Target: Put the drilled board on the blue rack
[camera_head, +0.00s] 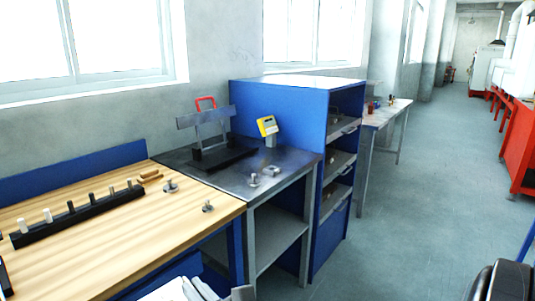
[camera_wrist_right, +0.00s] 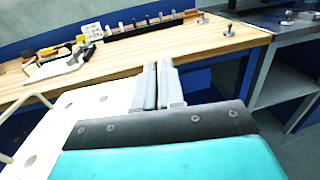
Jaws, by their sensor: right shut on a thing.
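A white board with round holes (camera_wrist_right: 85,110), matching the drilled board, fills the left of the right wrist view. My right gripper (camera_wrist_right: 162,72) has its two fingers close together at the board's right edge and is shut on it; the exact contact is partly hidden. White and grey parts at the bottom edge of the head view (camera_head: 190,289) are cut off, and I cannot separate board from gripper there. The blue rack (camera_head: 284,112) is a tall blue unit with open shelves facing right, beyond the grey metal table. My left gripper is not in view.
A wooden bench (camera_head: 110,232) carries a black strip with several pegs (camera_head: 75,216). A side table (camera_head: 385,112) stands beyond the rack. The floor to the right (camera_head: 430,190) is clear.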

